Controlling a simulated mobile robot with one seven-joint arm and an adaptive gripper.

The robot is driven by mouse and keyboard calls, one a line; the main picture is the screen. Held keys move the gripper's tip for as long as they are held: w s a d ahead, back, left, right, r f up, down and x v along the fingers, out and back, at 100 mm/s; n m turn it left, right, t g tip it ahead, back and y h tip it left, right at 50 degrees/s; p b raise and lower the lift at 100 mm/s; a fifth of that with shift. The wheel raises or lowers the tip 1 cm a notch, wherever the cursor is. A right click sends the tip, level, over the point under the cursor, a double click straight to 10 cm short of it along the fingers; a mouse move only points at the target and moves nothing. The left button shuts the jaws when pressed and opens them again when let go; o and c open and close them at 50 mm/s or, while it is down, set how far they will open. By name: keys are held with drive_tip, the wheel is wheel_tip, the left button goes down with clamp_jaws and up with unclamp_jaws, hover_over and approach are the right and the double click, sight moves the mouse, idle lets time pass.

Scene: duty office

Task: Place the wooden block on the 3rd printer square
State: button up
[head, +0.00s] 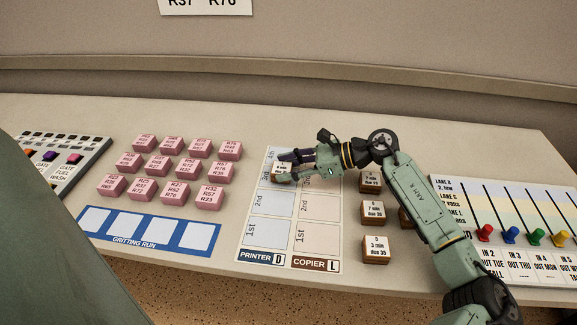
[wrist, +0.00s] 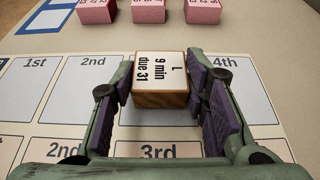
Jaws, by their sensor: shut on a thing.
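The wooden block (wrist: 161,93), with a white top reading "L 9 min due 31", is between the two purple-padded fingers of my gripper (wrist: 160,84). In the head view my gripper (head: 289,166) is shut on the block (head: 281,174) at the far part of the printer column (head: 268,203). The block covers most of the 3rd printer square, between the squares marked 2nd (wrist: 94,92) and 4th (wrist: 238,92) in the wrist view. It looks upright and low over the card; I cannot tell whether it touches.
The copier column (head: 319,205) lies beside the printer column. More wooden blocks, such as one in front (head: 376,249), stand right of the card, partly under my arm. Pink blocks (head: 166,166) stand left, behind the blue gritting run strip (head: 148,230). A lever panel (head: 510,215) is far right.

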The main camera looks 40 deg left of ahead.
drive_tip(key=shift+f+b, duration=0.2)
drive_tip(key=shift+b, duration=0.1)
drive_tip(key=o, duration=1.1)
drive_tip(key=shift+r, duration=0.1)
drive_tip(key=shift+o, duration=0.2)
drive_tip(key=shift+r+p, duration=0.15)
drive_tip(key=shift+p, duration=0.2)
drive_tip(key=b+v, duration=0.4)
drive_tip(key=v, duration=0.8)
